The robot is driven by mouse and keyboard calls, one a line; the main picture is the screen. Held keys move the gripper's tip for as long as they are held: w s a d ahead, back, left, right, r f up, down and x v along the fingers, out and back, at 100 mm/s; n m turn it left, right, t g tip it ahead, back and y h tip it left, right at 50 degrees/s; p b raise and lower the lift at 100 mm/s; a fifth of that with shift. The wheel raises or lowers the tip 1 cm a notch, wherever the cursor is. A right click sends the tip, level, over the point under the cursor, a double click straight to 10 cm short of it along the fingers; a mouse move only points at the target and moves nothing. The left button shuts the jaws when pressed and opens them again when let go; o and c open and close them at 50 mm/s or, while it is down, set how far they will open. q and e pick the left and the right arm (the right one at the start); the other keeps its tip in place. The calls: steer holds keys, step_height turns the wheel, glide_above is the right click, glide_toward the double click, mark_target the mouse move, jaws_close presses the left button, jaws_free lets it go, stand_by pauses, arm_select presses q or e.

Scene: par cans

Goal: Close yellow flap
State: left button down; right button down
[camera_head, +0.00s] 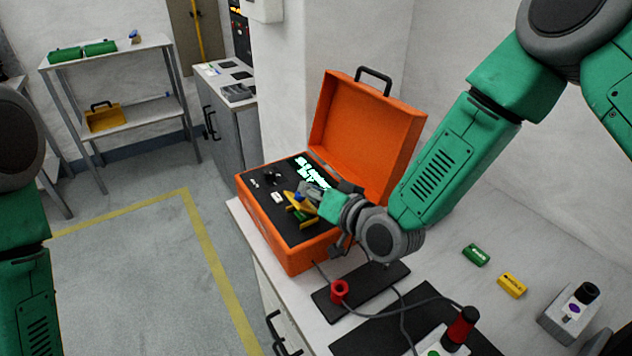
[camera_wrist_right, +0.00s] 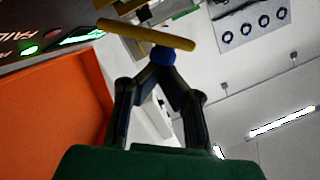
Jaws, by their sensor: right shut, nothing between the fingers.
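The orange case (camera_head: 264,229) stands on the table with its lid (camera_head: 365,135) open and upright. Its dark panel (camera_head: 262,197) holds the yellow flap (camera_head: 291,206), which is partly covered by my right gripper (camera_head: 306,193). In the right wrist view the yellow flap (camera_wrist_right: 130,33) stands out as a tilted strip at the fingertips. My right gripper (camera_wrist_right: 163,66) is shut and empty there, with a blue piece at its tips. Whether the tips touch the flap, I cannot tell. My left arm shows at the left edge, but its gripper is out of view.
Right of the case lie a red-capped device (camera_head: 462,328), cables, a black mat (camera_head: 378,283), a green block (camera_head: 476,255) and a yellow block (camera_head: 512,285). The case's open lid rises close behind my right wrist. A shelf (camera_head: 118,118) stands far left.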

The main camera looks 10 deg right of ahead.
mark_target(295, 204)
steer(key=shift+s+a+f+n+h, duration=0.15)
steer(key=shift+s+a+n+h, duration=0.1)
steer(key=shift+a+n, duration=0.3)
steer(key=shift+s+a+f+n+h, duration=0.15)
steer(key=shift+a+n+h, duration=0.15)
steer(key=shift+n, duration=0.35)
steer(key=shift+s+a+f+n+h, duration=0.1)
steer(key=shift+a+f+n+h, duration=0.2)
steer(key=shift+n, duration=0.3)
steer(key=shift+s+a+f, duration=0.1)
steer(key=shift+a+f, duration=0.25)
steer(key=shift+a, duration=0.1)
steer(key=shift+s+a+f, duration=0.1)
steer(key=shift+a+f, duration=0.05)
steer(key=shift+f, duration=0.1)
steer(key=shift+f, duration=0.1)
